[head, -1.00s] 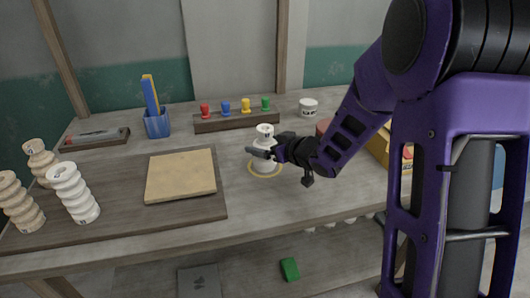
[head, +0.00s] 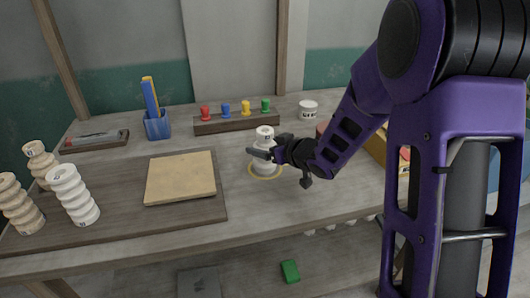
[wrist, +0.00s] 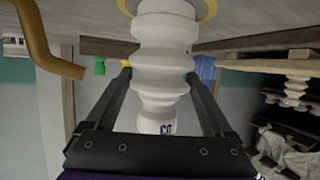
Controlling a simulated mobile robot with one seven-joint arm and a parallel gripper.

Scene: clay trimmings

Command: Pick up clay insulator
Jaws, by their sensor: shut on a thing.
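A white ribbed clay insulator (head: 264,134) stands upright on the table inside a yellow ring (head: 252,175), right of the middle of the bench. My gripper (head: 260,154) reaches in from the right and is shut on it around its middle. In the wrist view the insulator (wrist: 165,62) sits between the two dark fingers, and a dark mark shows near its top end. Three more ribbed insulators stand at the left on the dark board: a white one (head: 73,195) and two tan ones (head: 40,165) (head: 18,203).
A tan slab (head: 180,177) lies on the dark board (head: 130,226). Behind are a rack with coloured knobs (head: 236,122), a blue holder (head: 157,126), a tool tray (head: 95,140) and a white labelled pot (head: 308,110). A yellow box (head: 378,147) stands right, behind my arm.

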